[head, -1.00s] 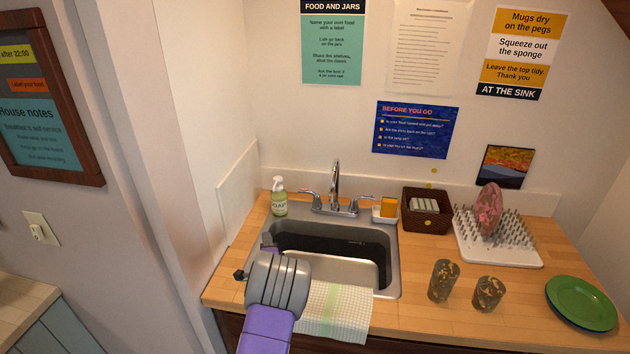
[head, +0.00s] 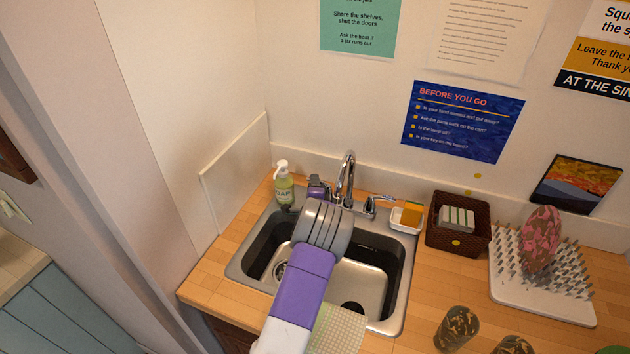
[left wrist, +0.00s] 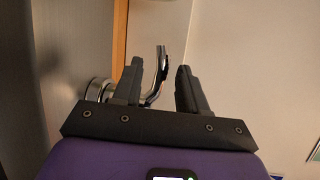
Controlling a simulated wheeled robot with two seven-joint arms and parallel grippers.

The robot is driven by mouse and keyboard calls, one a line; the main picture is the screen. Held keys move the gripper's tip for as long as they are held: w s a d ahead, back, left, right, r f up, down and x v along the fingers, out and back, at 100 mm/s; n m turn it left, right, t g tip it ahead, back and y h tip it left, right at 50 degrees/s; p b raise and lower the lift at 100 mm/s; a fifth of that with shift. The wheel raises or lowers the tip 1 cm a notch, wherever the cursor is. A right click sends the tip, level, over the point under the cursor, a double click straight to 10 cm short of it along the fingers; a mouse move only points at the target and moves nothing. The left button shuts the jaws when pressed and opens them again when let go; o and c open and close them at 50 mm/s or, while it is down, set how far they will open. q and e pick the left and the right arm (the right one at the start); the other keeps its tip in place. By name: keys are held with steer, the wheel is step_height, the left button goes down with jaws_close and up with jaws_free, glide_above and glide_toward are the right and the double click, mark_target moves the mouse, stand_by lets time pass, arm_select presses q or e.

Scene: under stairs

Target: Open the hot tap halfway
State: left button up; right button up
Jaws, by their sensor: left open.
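The chrome tap stands at the back of the sink, with its curved spout (head: 347,178) and right lever handle (head: 378,200) showing in the head view. The left handle is hidden there behind my left gripper (head: 318,188), which is at the tap's left side, close to the spout. In the left wrist view the left gripper (left wrist: 158,80) is open, its two dark fingers apart. A curved chrome tap part (left wrist: 160,72) shows between them, and a round chrome part (left wrist: 98,90) lies left of them. I cannot tell whether the fingers touch either. My right gripper is not in view.
A soap bottle (head: 284,184) stands just left of my gripper. A sponge dish (head: 407,218), dark basket (head: 458,240) and spiked drying rack (head: 540,288) are to the right. The steel sink (head: 395,285) lies under my arm, with a cloth (head: 340,332) at its front.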

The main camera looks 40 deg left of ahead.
arm_select(q)
steer(key=shift+x, duration=1.7)
steer(key=shift+d, duration=0.1)
jaws_close()
